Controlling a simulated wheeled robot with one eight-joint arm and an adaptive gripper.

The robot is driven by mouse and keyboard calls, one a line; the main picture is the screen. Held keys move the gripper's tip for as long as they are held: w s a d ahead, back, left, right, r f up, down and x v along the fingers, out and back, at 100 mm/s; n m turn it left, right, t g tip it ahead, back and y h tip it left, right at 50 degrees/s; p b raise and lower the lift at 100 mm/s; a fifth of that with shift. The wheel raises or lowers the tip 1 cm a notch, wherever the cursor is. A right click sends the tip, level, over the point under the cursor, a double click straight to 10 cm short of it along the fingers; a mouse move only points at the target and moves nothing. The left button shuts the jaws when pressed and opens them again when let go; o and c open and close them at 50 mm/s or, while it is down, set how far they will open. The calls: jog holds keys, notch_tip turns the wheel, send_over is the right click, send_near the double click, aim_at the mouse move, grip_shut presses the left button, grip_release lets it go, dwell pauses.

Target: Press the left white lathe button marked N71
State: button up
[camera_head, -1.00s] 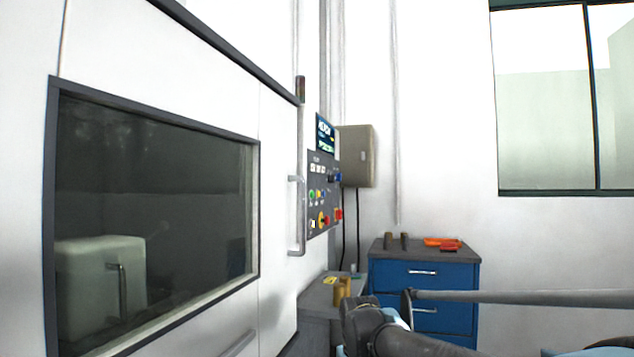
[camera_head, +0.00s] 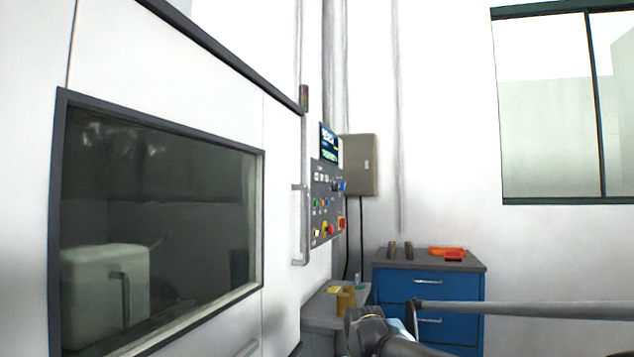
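The lathe's dark control panel (camera_head: 327,205) stands at the right end of the white machine, seen at a steep angle. A row of small white buttons (camera_head: 318,177) sits in its upper part below the screen (camera_head: 328,143). Another white button (camera_head: 316,233) is at the lower left of the panel. The markings are too small to read, so I cannot tell which is N71. My arm shows at the bottom right, below and apart from the panel. I cannot make out my gripper in this view.
A vertical door handle (camera_head: 301,225) stands out just left of the panel. A grey wall box (camera_head: 360,165) is behind it. A grey bench (camera_head: 318,311) with a yellowish object (camera_head: 346,300) stands below, and a blue drawer cabinet (camera_head: 400,283) is to the right.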

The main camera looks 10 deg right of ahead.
grip_shut()
dwell(1.1)
